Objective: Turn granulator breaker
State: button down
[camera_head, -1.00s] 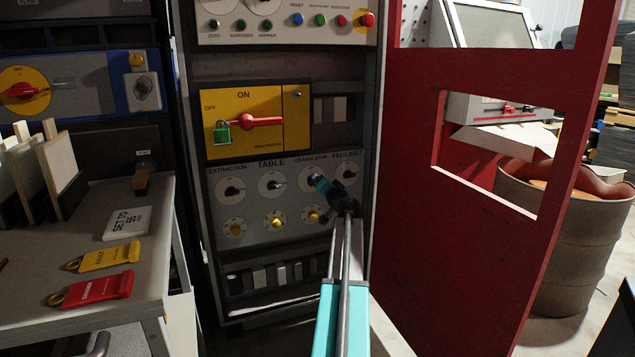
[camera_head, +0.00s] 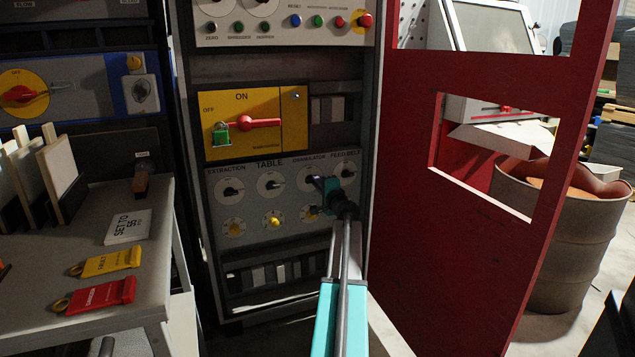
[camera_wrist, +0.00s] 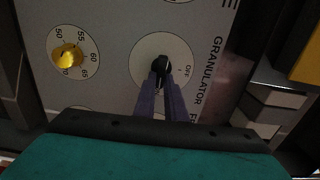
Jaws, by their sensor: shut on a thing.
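The granulator breaker is a black knob (camera_wrist: 164,66) on a round white dial, with "GRANULATOR" printed beside it in the wrist view. My gripper (camera_wrist: 163,85) has its two purple fingers closed around this knob. "OFF" shows on the dial at the knob's right. The extraction knob (camera_head: 232,191), table knob (camera_head: 271,184) and feed belt knob (camera_head: 348,172) stay in view on the same panel.
A yellow main switch plate (camera_head: 285,118) with a red handle and green padlock sits above the panel. A red door (camera_head: 455,230) stands open at the right. A table (camera_head: 60,280) with yellow and red tags is at the left. Yellow setting knobs (camera_wrist: 68,57) lie near the dials.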

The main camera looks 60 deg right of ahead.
dwell(0.4)
jog(key=c, duration=1.8)
grip_release()
jog(key=shift+s, duration=0.1)
jog(key=shift+p+v, duration=1.4)
jog(key=shift+v, duration=5.5)
jog(key=shift+r, duration=0.15)
